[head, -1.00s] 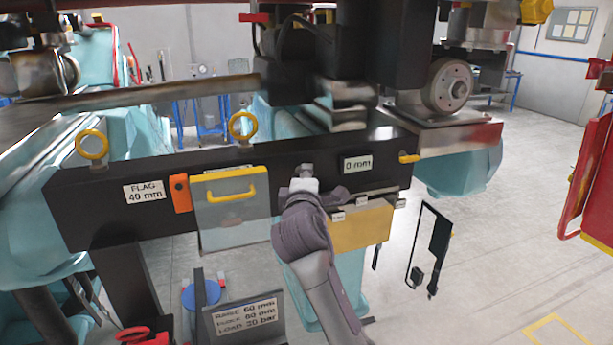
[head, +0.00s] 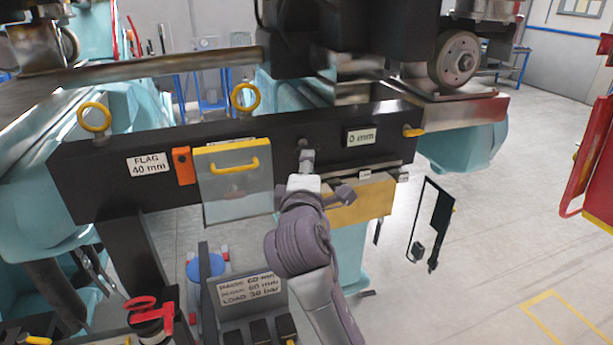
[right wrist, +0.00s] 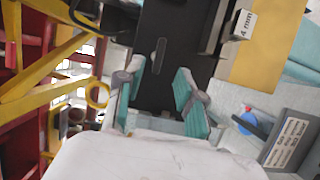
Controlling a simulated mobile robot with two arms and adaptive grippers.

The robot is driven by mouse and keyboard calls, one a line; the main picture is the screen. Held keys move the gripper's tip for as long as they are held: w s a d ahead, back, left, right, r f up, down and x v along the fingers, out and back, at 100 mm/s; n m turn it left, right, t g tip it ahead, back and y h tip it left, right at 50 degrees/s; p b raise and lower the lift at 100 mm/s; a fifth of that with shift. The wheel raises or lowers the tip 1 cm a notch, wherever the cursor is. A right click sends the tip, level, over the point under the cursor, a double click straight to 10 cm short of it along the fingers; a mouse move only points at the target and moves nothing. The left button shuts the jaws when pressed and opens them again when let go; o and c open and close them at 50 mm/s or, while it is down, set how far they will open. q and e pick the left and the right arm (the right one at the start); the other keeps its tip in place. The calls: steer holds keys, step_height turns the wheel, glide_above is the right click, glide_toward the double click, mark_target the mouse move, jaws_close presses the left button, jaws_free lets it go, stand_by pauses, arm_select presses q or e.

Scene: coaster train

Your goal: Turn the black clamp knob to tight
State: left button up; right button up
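My right gripper (right wrist: 158,98) shows in the right wrist view with its two teal-padded fingers apart and nothing clearly held between them. A black slotted surface (right wrist: 178,50) lies beyond the fingertips. In the head view my right gripper (head: 306,158) reaches up in front of the black beam (head: 225,150), below and left of the "0 mm" label (head: 361,137). I cannot clearly pick out the black clamp knob; my gripper may hide it. I cannot tell whether the gripper touches the beam. My left gripper is not in view.
A clear panel with a yellow handle (head: 235,167) hangs on the beam beside an orange tab (head: 182,165). A yellow box (head: 360,201) is right of my gripper. A load sign (head: 248,288) and red-handled tool (head: 145,306) are below.

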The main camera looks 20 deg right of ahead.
steer(key=shift+v, duration=1.65)
